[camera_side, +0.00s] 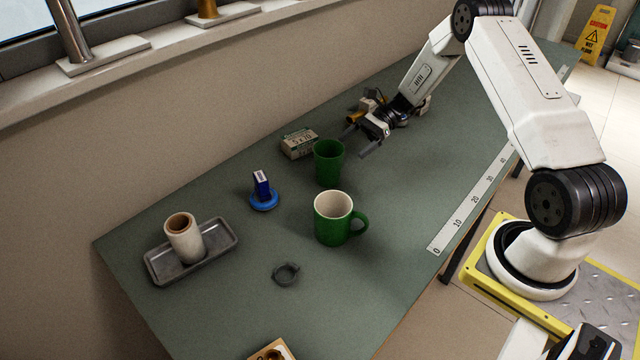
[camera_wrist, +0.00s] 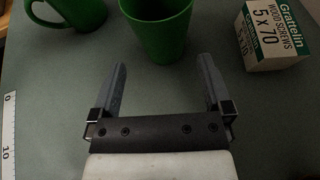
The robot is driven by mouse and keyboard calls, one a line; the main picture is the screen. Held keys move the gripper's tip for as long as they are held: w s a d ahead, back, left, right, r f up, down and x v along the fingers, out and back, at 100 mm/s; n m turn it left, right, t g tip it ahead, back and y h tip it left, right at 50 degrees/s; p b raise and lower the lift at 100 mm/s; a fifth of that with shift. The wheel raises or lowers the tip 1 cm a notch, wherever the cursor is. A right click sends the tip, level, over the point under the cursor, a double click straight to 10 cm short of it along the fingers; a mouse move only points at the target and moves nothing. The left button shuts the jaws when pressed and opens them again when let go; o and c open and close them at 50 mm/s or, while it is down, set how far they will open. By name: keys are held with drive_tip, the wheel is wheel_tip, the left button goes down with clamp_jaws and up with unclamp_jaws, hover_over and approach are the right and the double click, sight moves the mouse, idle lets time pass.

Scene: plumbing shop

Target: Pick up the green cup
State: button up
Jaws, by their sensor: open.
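The green cup (camera_side: 328,165) has no handle and stands upright on the table. It is also at the top middle of the wrist view (camera_wrist: 157,32). My gripper (camera_side: 358,141) is open and empty, low over the table, on the far right side of the cup. In the wrist view my gripper's two fingers (camera_wrist: 163,63) are apart and point at the cup, which is just ahead of the gap between them. A green mug (camera_side: 331,226) with a pale inside and a handle stands in front of the cup; it shows at upper left in the wrist view (camera_wrist: 85,12).
A wood screws box (camera_side: 299,144) is close behind the cup, at right in the wrist view (camera_wrist: 275,52). A blue round item (camera_side: 264,200) carries a small dark blue block (camera_side: 261,184). A grey tray (camera_side: 217,250) holds a pale cylinder (camera_side: 184,240). A grey ring (camera_side: 286,274) lies nearer.

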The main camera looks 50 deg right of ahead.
sight(332, 169)
drive_tip(key=shift+f, duration=1.35)
drive_tip(key=shift+x, duration=1.3)
drive_tip(key=shift+a, duration=0.1)
drive_tip(key=shift+x, duration=2.5)
drive_tip(key=shift+w+r, duration=0.1)
drive_tip(key=c, duration=0.9)
drive_tip(key=shift+r, duration=0.1)
